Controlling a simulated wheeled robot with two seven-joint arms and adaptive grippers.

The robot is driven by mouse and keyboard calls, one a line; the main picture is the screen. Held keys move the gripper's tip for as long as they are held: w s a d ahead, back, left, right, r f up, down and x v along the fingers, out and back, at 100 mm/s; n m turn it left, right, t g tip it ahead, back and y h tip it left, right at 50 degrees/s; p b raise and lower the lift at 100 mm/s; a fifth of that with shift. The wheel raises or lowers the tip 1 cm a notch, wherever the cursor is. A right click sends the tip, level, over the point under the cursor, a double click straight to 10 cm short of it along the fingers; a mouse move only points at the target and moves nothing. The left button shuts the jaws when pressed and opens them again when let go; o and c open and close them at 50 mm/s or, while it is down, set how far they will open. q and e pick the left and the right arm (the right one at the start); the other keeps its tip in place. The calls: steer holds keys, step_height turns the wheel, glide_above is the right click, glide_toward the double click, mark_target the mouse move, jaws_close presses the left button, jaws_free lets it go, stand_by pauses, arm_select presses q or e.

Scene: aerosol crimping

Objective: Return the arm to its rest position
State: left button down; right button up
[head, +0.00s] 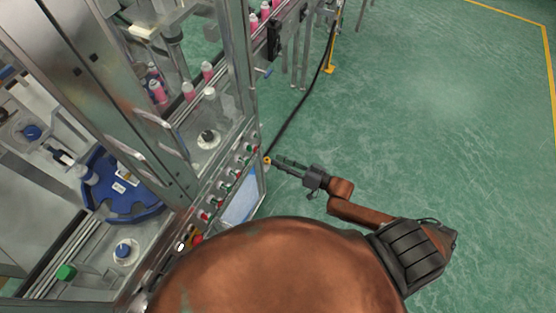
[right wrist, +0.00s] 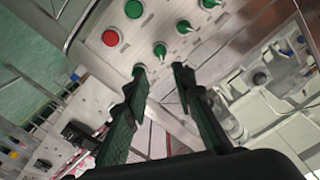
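My right gripper (head: 275,162) is beside the machine's control panel (head: 222,190), with its arm coming in from the lower right. In the right wrist view its two dark green fingers (right wrist: 160,72) are apart with nothing between them. The panel, with a red button (right wrist: 112,38), a green button (right wrist: 133,8) and several green knobs, lies beyond the fingertips. I cannot tell how far the tips are from it. My left gripper is not in view.
The metal-framed machine fills the left side, with a blue rotary plate (head: 105,205) and pink cans (head: 188,91) inside. The green floor (head: 430,110) to the right is clear.

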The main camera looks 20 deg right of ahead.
stand_by(0.3)
steer(key=s+d+f+g+h, duration=0.1)
steer(key=d+f+h, duration=0.25)
steer(key=f, duration=0.55)
steer(key=s+d+f+h, duration=0.1)
steer(key=d+f+h, duration=0.1)
steer(key=d+f, duration=0.45)
steer(key=s+d+f+g+h, duration=0.2)
steer(key=s+f, duration=0.2)
steer(key=f, duration=0.4)
steer(key=s+d+f+g+h, duration=0.1)
steer(key=s+d+f+h, duration=0.1)
steer(key=s+f, duration=0.5)
steer(key=s+f+g+h, duration=0.1)
steer(key=s+f+g, duration=0.3)
steer(key=s+f, duration=0.85)
steer(key=s+a+f+g, duration=0.2)
steer(key=s+f, duration=0.2)
steer(key=s, duration=0.6)
steer(key=s+a+f+g, duration=0.2)
steer(key=s+f+g, duration=0.1)
steer(key=s, duration=0.7)
steer(key=shift+s+a+f+h, duration=0.2)
steer(key=shift+s+f+h, duration=0.1)
steer(key=shift+f+h, duration=0.1)
steer(key=shift+c, duration=0.4)
